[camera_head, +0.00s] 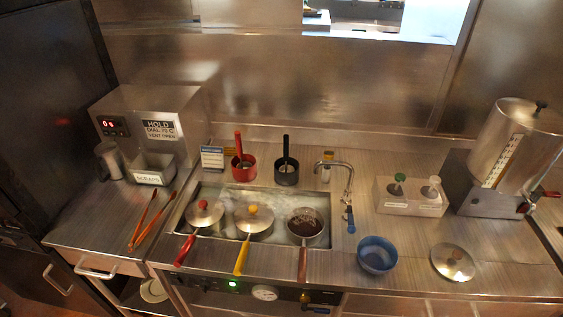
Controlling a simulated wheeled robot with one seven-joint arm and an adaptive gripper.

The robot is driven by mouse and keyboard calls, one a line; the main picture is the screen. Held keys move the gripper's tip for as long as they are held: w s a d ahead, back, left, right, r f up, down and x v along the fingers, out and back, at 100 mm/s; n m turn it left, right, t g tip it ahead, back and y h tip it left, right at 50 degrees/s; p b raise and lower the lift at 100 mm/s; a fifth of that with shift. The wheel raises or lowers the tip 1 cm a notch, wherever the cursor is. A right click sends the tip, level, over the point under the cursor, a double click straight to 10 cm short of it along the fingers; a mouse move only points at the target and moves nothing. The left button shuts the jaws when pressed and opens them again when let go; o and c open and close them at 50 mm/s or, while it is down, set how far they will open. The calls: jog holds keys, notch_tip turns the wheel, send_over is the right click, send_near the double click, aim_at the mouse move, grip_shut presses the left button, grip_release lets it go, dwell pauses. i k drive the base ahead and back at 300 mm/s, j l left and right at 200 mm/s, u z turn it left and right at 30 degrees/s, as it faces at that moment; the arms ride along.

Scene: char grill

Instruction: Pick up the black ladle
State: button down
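The black ladle (286,148) stands upright at the back of the counter, behind the sunken well. Its dark handle points up from a round black holder (287,178), and its lower end is inside the holder. To its left, a red-handled ladle (238,142) stands in a similar red holder (243,173). My gripper is not in view.
The steaming well (182,222) holds several pans with red, yellow and brown handles. A faucet (347,185) stands just right of the black holder. Orange tongs (143,228), a blue bowl (377,254), a lid (453,262) and a metal dispenser (520,150) occupy the sides.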

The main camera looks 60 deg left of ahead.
aim_at(287, 155)
jog(key=u, duration=2.05)
